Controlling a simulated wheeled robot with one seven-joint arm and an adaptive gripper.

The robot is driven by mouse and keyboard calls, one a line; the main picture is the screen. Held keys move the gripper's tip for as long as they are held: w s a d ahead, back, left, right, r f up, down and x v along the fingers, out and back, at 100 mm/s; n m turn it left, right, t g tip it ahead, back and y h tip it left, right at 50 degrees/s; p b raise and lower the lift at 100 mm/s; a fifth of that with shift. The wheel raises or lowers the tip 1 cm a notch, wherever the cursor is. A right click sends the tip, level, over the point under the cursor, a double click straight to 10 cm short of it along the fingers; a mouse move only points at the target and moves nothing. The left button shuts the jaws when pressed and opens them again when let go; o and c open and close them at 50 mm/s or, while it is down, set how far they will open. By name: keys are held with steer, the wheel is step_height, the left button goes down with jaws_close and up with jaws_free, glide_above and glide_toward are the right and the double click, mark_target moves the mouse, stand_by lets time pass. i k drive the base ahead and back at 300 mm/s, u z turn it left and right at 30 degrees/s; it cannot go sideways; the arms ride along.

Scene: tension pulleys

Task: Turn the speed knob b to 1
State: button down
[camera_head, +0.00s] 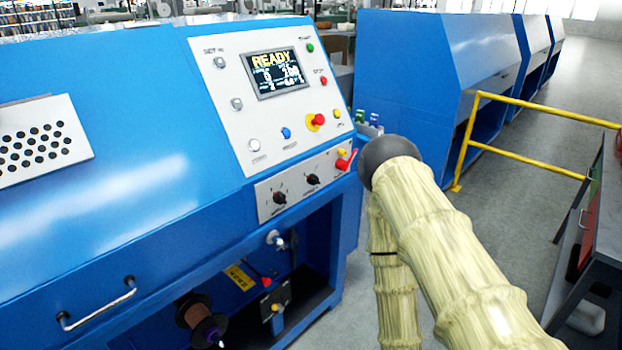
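Two black knobs, one on the left (279,198) and one on the right (313,180), sit on the lower white panel of the blue machine (130,200). Their labels are too small to read, so I cannot tell which is speed knob b or what number either points to. My gripper is not in view. My arm, in a pale sleeve with a dark rounded joint, stands to the right of the panel and appears apart from the knobs.
The upper panel has a screen (276,73) reading READY and several coloured buttons. A red handle (345,161) sticks out right of the knobs. A metal bar handle (97,306) is at lower left. A yellow railing (530,104) and a dark cabinet (590,245) stand at right.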

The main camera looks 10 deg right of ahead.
mark_target(279, 197)
steer(key=z, duration=2.1)
steer(key=k, duration=1)
steer(key=u, duration=1.5)
steer(key=i, duration=1)
